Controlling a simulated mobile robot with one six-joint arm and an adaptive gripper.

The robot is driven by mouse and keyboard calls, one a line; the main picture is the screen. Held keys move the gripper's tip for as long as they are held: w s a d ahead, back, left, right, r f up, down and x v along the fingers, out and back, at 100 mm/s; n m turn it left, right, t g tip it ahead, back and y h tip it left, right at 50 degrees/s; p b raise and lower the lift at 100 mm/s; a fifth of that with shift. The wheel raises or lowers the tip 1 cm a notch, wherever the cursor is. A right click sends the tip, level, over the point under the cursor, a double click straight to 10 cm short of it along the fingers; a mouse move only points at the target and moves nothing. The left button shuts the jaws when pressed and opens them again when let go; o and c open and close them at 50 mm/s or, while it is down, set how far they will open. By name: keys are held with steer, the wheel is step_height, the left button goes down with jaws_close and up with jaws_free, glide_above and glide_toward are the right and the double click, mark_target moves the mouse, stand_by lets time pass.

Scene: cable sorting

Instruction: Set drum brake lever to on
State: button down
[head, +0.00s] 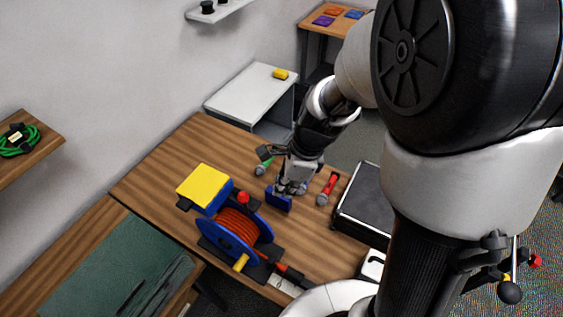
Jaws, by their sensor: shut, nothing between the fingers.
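A cable drum with blue flanges and orange-red cable (238,225) stands on the wooden table in the head view. A red knob (242,197) shows at the drum's upper edge, and a yellow grip (241,262) sticks out at its lower front. I cannot tell which of these is the brake lever, nor its setting. My gripper (285,189) is shut and empty, pointing down to the right of the drum. It is just above a small blue block (278,200); the picture does not show whether they touch.
A yellow-topped box (205,186) is behind the drum. Red (329,184) and green (266,162) grey-ended pieces lie near my gripper. A black case (364,207) stands at the table's right. A white shelf unit (250,88) is behind. The table's left part is clear.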

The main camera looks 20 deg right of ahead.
mark_target(245, 204)
steer(key=w+a+f, duration=0.1)
steer(key=a+f, duration=0.2)
steer(key=a, duration=0.1)
steer(key=shift+w+a+f, duration=0.35)
steer(key=shift+w+a+r+p, duration=0.3)
steer(key=shift+w+a+p, duration=0.2)
steer(key=shift+a+p, duration=0.2)
steer(key=shift+d, duration=0.1)
